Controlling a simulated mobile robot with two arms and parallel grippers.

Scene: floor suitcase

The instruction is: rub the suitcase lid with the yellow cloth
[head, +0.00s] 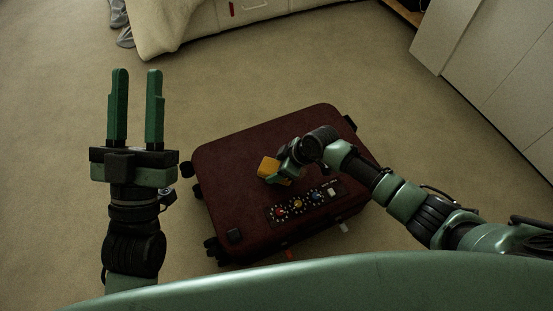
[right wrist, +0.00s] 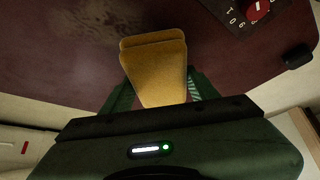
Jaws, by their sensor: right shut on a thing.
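The dark red suitcase (head: 240,160) lies flat on the floor in the middle of the head view, its lid facing up. The lid (right wrist: 60,50) also fills much of the right wrist view. The yellow cloth (head: 268,168), a folded pad, is at my right gripper (head: 279,174), over the middle of the lid. In the right wrist view the cloth (right wrist: 155,70) sits between the two green fingers, which are shut on it. Whether the cloth touches the lid is hard to tell. My left gripper (head: 134,105) is open and empty, left of the suitcase.
A panel with several coloured knobs (head: 298,205) is on the lid's near part. Black wheels (head: 213,249) stick out at the suitcase's left side. A pale bed (head: 180,25) stands at the back and a white cabinet (head: 490,60) at the right. Carpet (head: 60,150) is clear at left.

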